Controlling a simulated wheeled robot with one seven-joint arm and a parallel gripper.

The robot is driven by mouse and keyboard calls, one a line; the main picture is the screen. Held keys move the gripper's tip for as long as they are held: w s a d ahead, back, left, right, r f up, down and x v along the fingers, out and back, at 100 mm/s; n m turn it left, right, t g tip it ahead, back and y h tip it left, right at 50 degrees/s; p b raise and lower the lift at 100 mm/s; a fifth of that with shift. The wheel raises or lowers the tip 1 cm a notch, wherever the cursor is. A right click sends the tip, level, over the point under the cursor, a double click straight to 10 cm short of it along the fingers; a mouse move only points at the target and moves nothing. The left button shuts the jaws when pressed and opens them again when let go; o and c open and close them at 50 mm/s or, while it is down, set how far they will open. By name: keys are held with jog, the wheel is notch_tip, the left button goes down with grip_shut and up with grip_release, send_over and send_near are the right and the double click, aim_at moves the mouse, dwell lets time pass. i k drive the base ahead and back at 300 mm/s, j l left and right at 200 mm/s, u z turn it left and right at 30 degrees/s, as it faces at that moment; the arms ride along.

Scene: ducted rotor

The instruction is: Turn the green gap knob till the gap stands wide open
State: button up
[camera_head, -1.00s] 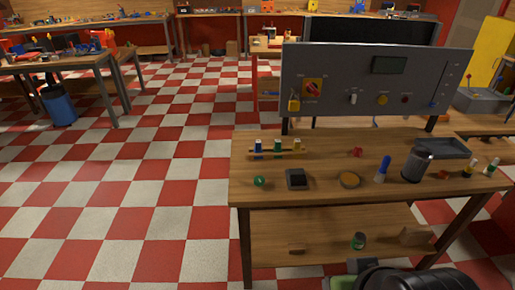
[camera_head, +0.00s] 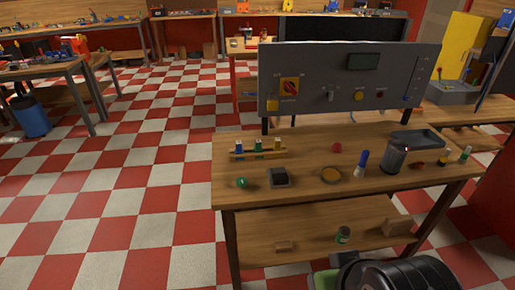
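A small round green piece (camera_head: 242,183) sits at the front left of the wooden workbench (camera_head: 300,200). It is the nearest match to a green knob, but it is too small to tell whether it is the gap knob. No gap or duct can be made out. A grey control panel (camera_head: 410,75) stands at the back of the bench, with a red switch on a yellow plate (camera_head: 289,86) and a few small knobs. My gripper's fingers are not in view.
On the bench stand a rack of colored vials (camera_head: 258,151), a black box (camera_head: 279,177), a round brown dish (camera_head: 331,174), a blue-topped bottle (camera_head: 361,163), a dark cup (camera_head: 394,158) and a grey tray (camera_head: 415,139). Checkered floor is free to the left.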

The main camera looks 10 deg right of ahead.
aim_at(241, 182)
jog(key=i+j, duration=0.3)
jog(key=i, duration=0.2)
jog(key=i+j, duration=0.25)
jog(key=i, duration=0.2)
